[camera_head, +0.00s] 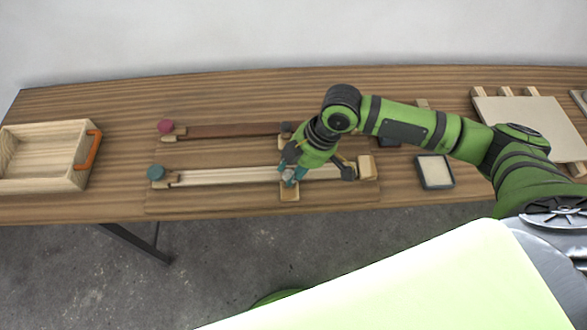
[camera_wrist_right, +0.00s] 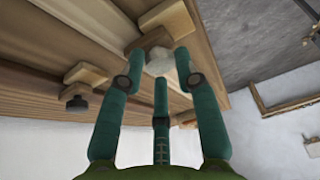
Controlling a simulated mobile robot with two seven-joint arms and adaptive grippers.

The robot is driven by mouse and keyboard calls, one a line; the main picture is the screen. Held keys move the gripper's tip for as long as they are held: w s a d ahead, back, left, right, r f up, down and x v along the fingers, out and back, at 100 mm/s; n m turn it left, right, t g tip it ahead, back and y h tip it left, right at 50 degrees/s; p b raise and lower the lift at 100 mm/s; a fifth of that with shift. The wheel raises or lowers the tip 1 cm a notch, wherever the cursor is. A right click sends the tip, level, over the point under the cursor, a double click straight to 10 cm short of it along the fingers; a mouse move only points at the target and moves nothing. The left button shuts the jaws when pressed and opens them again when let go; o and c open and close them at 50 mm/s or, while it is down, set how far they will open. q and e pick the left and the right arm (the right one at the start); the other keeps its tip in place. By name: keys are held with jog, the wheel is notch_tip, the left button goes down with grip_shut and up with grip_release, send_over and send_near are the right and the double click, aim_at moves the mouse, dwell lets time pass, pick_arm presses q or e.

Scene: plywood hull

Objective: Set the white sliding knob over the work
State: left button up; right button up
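The white sliding knob (camera_head: 288,175) sits on a wooden slider block (camera_head: 289,194) on the front fixture, right of its middle. In the right wrist view the white knob (camera_wrist_right: 159,62) is between my three teal fingertips. My right gripper (camera_head: 292,174) reaches down over it, its fingers bent inward and appearing to touch it. A pale wooden strip (camera_head: 225,175), likely the work, lies along the front fixture. The gripper hides part of the strip and slider. My left gripper is not in view.
A teal knob (camera_head: 156,172) is at the front fixture's left end. Behind is a similar fixture with a dark red strip (camera_head: 230,131) and a red knob (camera_head: 165,126). A wooden box (camera_head: 45,185) with an orange handle stands left; a dark-rimmed tray (camera_head: 435,171) lies right.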

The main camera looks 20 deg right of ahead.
jog(key=shift+o, duration=0.6)
jog(key=shift+a, duration=0.1)
jog(key=shift+r, duration=0.15)
jog(key=v, duration=1.1)
jog(key=shift+r, duration=0.35)
jog(key=shift+s, duration=0.1)
